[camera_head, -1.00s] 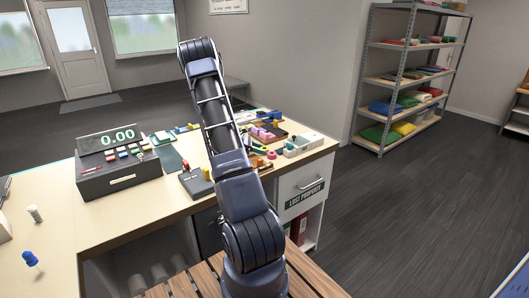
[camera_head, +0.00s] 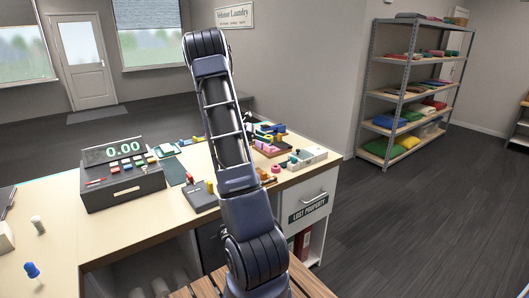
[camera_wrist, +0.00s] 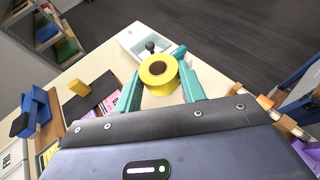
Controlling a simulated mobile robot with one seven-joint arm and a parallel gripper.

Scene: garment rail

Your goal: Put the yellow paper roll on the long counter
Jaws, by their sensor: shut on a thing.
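The yellow paper roll (camera_wrist: 158,72) is a short ring with a dark centre, held between the two teal fingers in the wrist view. My gripper (camera_wrist: 161,78) is shut on it. The long counter (camera_head: 155,210) has a pale cream top and runs across the left and middle of the head view. In the wrist view its pale top (camera_wrist: 96,72) shows below and around the roll; I cannot tell how high the roll is above it. In the head view my arm hides the gripper and roll.
A cash register (camera_head: 122,175) stands on the counter. Small items and a white tray (camera_head: 307,158) crowd the counter's right end. The white tray also shows just beyond the roll in the wrist view (camera_wrist: 135,42). A shelf rack (camera_head: 410,90) stands at the back right.

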